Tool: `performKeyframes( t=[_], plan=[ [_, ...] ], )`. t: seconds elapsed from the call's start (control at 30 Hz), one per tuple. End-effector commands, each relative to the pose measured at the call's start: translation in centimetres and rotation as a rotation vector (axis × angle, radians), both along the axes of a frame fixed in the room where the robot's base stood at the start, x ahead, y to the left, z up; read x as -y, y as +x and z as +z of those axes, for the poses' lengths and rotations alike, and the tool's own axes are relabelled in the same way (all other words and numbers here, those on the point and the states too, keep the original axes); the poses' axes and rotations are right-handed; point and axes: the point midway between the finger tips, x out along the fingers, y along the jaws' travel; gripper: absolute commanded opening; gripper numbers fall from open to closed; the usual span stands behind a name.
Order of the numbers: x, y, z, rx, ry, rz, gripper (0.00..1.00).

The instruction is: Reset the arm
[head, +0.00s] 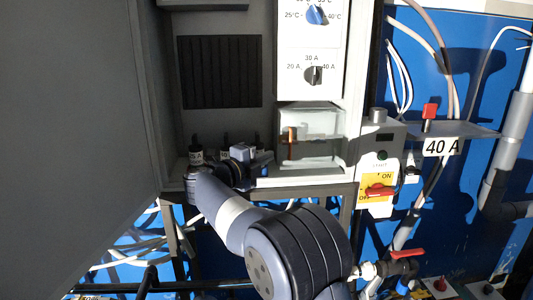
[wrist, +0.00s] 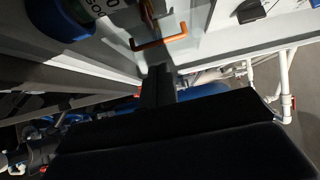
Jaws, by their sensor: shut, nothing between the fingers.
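My arm reaches up from the bottom of the head view to the lower shelf of an open grey cabinet (head: 150,110). Its wrist end is at the front edge of that shelf, and the gripper is small and hard to make out there. In the wrist view my gripper (wrist: 158,75) shows as dark fingers, shut and empty. An orange-brown bent strip (wrist: 160,38) shows just beyond the fingertips, apart from them in the picture. In the head view a clear tank (head: 312,125) with a copper-coloured piece stands right of my wrist.
A panel with a blue dial (head: 317,15) and a current knob (head: 313,75) is above the tank. Right of it are a red-handled switch (head: 380,191), a "40 A" shelf (head: 470,130) and a red-handled valve (head: 407,254). Small dark-capped bottles (head: 196,155) stand near my wrist.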

Motion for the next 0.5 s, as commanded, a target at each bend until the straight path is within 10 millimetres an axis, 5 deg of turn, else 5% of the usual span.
performKeyframes(
  t=[0.33,0.5],
  plan=[
    [0.3,0.1,0.0,-0.001,-0.001,-0.001,0.00],
    [2.3,0.6,0.1,-0.002,-0.001,-0.004,0.00]
  ],
)
